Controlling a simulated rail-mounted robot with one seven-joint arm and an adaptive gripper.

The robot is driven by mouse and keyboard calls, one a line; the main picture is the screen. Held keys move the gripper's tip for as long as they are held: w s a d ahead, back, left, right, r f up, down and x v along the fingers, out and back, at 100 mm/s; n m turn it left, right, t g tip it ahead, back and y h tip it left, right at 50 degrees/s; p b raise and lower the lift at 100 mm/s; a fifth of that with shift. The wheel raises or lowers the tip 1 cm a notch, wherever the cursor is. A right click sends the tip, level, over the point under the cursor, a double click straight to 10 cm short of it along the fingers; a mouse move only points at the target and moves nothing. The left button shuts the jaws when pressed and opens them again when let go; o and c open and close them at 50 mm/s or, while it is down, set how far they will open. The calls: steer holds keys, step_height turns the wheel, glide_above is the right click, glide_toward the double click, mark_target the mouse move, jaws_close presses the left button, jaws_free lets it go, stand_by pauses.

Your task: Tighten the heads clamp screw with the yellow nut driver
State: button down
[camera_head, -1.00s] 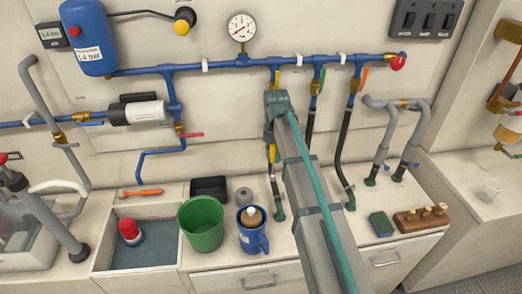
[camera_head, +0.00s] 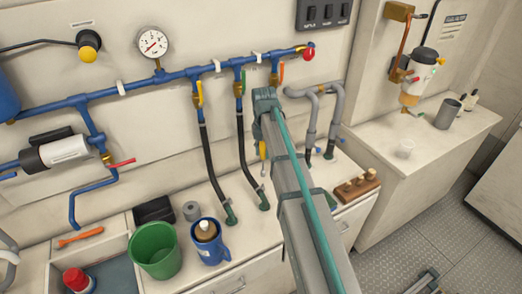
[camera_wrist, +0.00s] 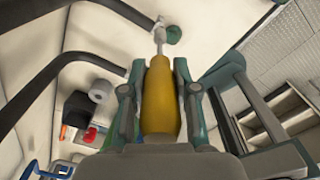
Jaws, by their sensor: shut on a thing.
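My gripper (camera_wrist: 160,72) is shut on the yellow nut driver (camera_wrist: 161,100). In the wrist view the handle lies between the fingers and its silver shaft points away, its tip beside a green hose-end fitting (camera_wrist: 174,35); I cannot tell whether they touch. In the head view the nut driver (camera_head: 263,150) hangs below the end of my arm, right of the green-handled valve (camera_head: 241,82) and below the orange-handled valve (camera_head: 276,73). Black hoses run down from the yellow-handled valve (camera_head: 199,92) and the green one. My arm hides the hose below the orange valve. I cannot make out the heads label or its clamp screw.
A blue jug (camera_head: 209,245), a green bucket (camera_head: 155,250) and a black box (camera_head: 154,211) stand on the counter to the left. Grey bent pipes (camera_head: 311,115) and a wooden block with pegs (camera_head: 357,188) are on the right.

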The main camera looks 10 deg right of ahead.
mark_target(263, 158)
steer(key=shift+f+b, duration=1.25)
steer(key=shift+f, duration=0.8)
steer(key=shift+p, duration=0.4)
steer(key=shift+f+b, duration=0.4)
steer(key=shift+f, duration=0.65)
steer(key=shift+m, duration=0.3)
steer(key=m+p, duration=0.1)
steer(key=m, duration=0.3)
steer(key=shift+m+p, duration=0.3)
steer(key=shift+m, duration=1)
